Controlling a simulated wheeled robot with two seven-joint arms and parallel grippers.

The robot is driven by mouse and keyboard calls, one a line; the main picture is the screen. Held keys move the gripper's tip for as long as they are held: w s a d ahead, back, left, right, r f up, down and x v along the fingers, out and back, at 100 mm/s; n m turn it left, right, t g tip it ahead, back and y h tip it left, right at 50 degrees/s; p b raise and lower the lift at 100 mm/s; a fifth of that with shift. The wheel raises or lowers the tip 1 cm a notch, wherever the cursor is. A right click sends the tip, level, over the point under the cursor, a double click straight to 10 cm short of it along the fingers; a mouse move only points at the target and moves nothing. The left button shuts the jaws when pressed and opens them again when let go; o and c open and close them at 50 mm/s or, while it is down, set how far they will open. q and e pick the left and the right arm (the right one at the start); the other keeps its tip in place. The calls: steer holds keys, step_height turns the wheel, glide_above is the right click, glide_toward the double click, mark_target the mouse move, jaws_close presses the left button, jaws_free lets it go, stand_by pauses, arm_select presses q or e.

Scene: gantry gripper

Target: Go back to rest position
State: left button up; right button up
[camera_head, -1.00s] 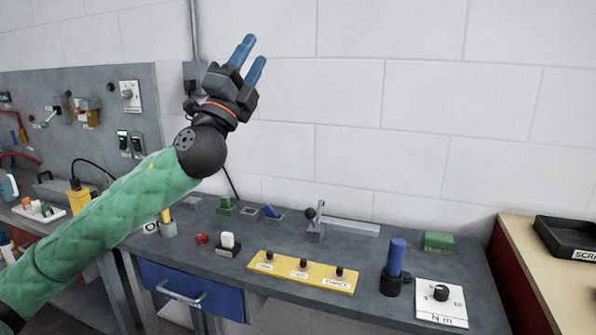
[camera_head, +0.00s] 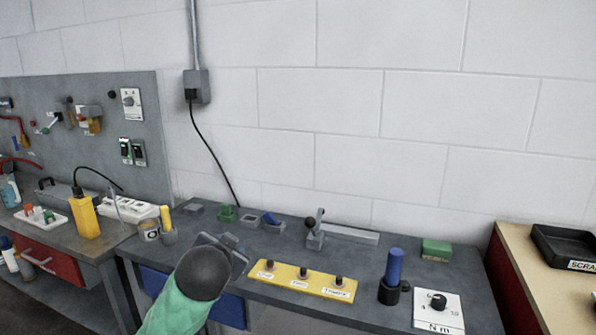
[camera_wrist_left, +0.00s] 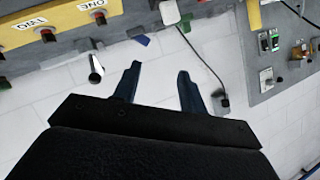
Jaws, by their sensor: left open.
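My left gripper (camera_wrist_left: 160,68) is open in the wrist view, with two dark blue fingers apart and nothing between them. In the head view my left arm, in a green sleeve, comes up from the bottom edge. My right gripper is in neither view.
The grey workbench (camera_head: 340,262) carries a yellow button panel (camera_head: 300,280), a blue peg (camera_head: 394,266) in a black holder, a dial plate (camera_head: 438,311) and a green block (camera_head: 436,250). A black tray (camera_head: 575,245) lies at right.

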arm_select(q)
steer(key=s+f+n+g+h+p, duration=0.15)
steer(key=s+f+g, duration=0.25)
steer(key=s+f, duration=1.05)
steer(key=s+f+n+g+h+p, duration=0.15)
steer(key=s+f+g, duration=0.25)
steer(key=s+f, duration=1.05)
steer(key=s+d+f+g+p, duration=0.1)
steer(key=s+d+f+g, duration=0.1)
steer(key=s+f, duration=0.6)
steer(key=shift+s+f+n+g+y, duration=0.15)
steer(key=shift+s+n+g+y, duration=0.25)
steer(key=shift+s+g, duration=0.3)
